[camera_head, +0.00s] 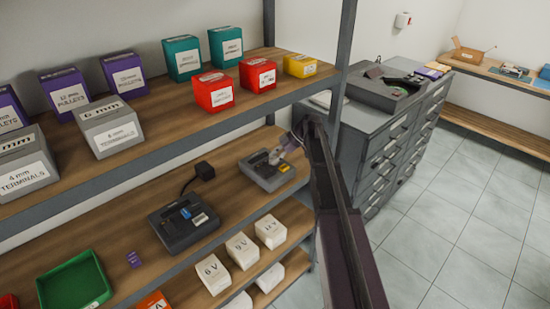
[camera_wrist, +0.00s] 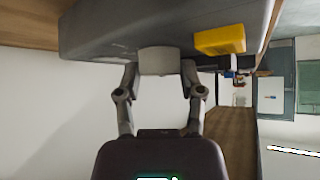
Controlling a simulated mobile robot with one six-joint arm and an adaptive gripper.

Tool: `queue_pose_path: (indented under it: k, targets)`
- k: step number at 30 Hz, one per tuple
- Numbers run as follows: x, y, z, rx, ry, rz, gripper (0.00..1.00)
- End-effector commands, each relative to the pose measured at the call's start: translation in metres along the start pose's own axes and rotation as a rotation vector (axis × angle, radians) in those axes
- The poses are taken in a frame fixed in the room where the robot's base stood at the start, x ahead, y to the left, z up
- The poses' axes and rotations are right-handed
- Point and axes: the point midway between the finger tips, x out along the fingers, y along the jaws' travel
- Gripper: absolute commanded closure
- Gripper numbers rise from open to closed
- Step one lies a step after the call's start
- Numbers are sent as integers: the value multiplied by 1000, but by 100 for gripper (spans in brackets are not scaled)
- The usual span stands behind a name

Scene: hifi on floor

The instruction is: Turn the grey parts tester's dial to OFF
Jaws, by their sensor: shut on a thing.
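The grey parts tester (camera_head: 262,178) stands on the middle wooden shelf, near its right end. Its grey body (camera_wrist: 95,35) fills the top of the wrist view, with a yellow block (camera_wrist: 220,40) on its face. My gripper (camera_wrist: 160,70) is at the tester's face, its two fingers shut on the light grey dial (camera_wrist: 159,59), one on each side. In the head view my gripper (camera_head: 283,150) reaches the tester from the right and partly covers it. The dial's markings and pointer cannot be read in either view.
The upper shelf (camera_head: 150,145) with labelled boxes runs above, and white boxes (camera_head: 241,250) stand below. A shelf post (camera_head: 344,50) is close to my arm. Grey drawers (camera_head: 375,150) stand at right.

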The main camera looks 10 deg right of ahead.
Motion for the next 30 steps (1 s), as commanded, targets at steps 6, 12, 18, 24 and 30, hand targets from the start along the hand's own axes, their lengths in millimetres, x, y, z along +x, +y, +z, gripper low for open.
queue_pose_path:
  k: [6, 12, 18, 24, 30]
  targets:
    - [1, -2, 0, 0, -2, -3, 26]
    - [0, -1, 0, 1, -1, -1, 15]
    - [0, -1, 0, 1, -1, -1, 15]
    - [0, 0, 0, 1, -1, 0, 15]
    - [-8, 0, -8, 1, -1, 0, 15]
